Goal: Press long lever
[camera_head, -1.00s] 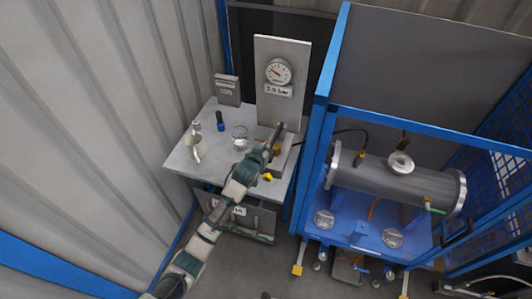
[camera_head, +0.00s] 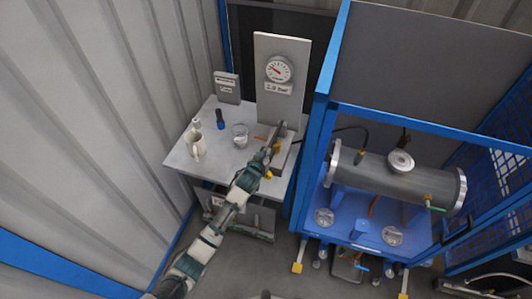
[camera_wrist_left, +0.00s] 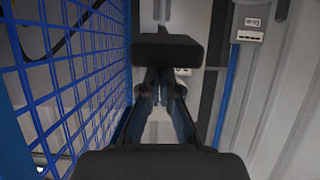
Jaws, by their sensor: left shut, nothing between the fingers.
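My left gripper (camera_head: 280,128) is shut and empty at the right side of the grey bench, by the foot of the gauge panel (camera_head: 275,101). A small device with yellow fittings (camera_head: 270,174) sits there, partly hidden by my arm. I cannot pick out the long lever clearly; the gripper and arm cover that spot, and I cannot tell whether they touch it. The round gauge (camera_head: 278,69) has a small readout (camera_head: 278,87) under it. In the left wrist view, my gripper (camera_wrist_left: 160,85) fills the middle and hides what is ahead. My right gripper is not in view.
A blue frame (camera_head: 314,130) stands close on the right, with a metal cylinder (camera_head: 370,177) beyond. A corrugated wall (camera_head: 100,120) bounds the left.

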